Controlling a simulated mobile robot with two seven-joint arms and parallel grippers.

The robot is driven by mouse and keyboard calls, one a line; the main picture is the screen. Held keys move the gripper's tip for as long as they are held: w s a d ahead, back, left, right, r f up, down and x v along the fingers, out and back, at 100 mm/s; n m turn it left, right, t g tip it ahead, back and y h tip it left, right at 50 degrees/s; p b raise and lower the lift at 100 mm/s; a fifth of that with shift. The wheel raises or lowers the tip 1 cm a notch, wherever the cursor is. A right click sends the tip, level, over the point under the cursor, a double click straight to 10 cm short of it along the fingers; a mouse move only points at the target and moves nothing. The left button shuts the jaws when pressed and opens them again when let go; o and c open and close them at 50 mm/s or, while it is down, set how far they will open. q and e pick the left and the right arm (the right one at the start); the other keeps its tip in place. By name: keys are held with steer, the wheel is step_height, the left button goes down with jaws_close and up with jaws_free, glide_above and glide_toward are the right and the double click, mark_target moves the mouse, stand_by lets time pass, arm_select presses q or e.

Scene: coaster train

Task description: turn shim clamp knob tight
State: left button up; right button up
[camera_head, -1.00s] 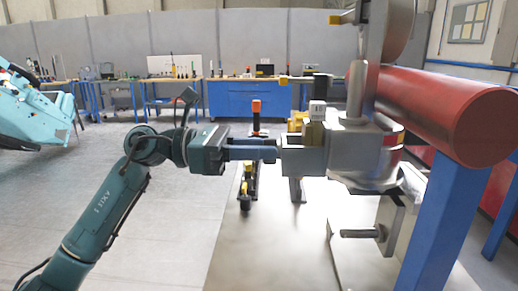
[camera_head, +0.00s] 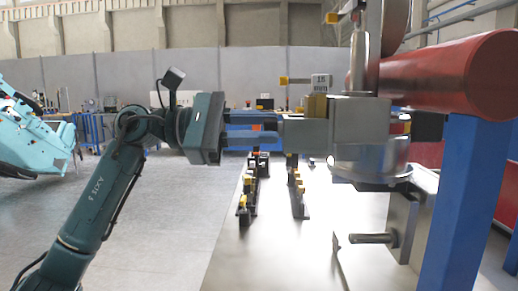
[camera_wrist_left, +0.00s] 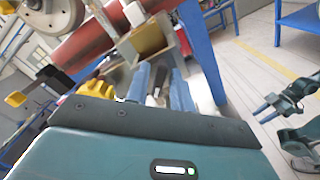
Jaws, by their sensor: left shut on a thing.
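My left gripper (camera_head: 268,132) reaches in from the left, its two blue-grey fingers shut at the left end of the grey clamp block (camera_head: 360,120). Between the fingers in the left wrist view (camera_wrist_left: 160,92) is a small dark piece, which I take to be the clamp knob (camera_wrist_left: 157,86). The fingers hide most of it, and I cannot tell how tight it is. A brass-coloured block (camera_head: 317,106) and a small white marked box (camera_head: 321,81) sit on the clamp. My right gripper (camera_wrist_left: 260,112) shows small at the right of the left wrist view, its fingers apart and empty.
A red tube (camera_head: 460,75) on a blue post (camera_head: 465,205) stands to the right of the clamp. A metal rod (camera_head: 370,239) juts out below. Black and yellow fixtures (camera_head: 250,185) stand on the pale table.

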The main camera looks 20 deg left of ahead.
arm_select(q)
steer(key=m+b, duration=0.2)
steer(key=m, duration=0.2)
steer(key=m+b, duration=0.3)
steer(key=m, duration=0.2)
steer(key=shift+s+f+m+b, duration=0.1)
steer(key=shift+f+m+b, duration=0.1)
steer(key=shift+m+b, duration=0.1)
arm_select(e)
steer(key=shift+s+d+r+t, duration=0.25)
steer(key=shift+s+d+t, duration=0.15)
steer(key=shift+d+t, duration=0.2)
steer(key=shift+s+d+r+t, duration=0.2)
steer(key=shift+s+d+t, duration=0.15)
steer(key=shift+d+t, duration=0.2)
steer(key=shift+a+f, duration=0.15)
steer(key=shift+f, duration=0.1)
steer(key=shift+w+r+n, duration=0.1)
steer(key=shift+w+n, duration=0.05)
steer(key=shift+n, duration=0.15)
arm_select(q)
steer(key=o, duration=0.7)
steer(key=shift+a, duration=0.1)
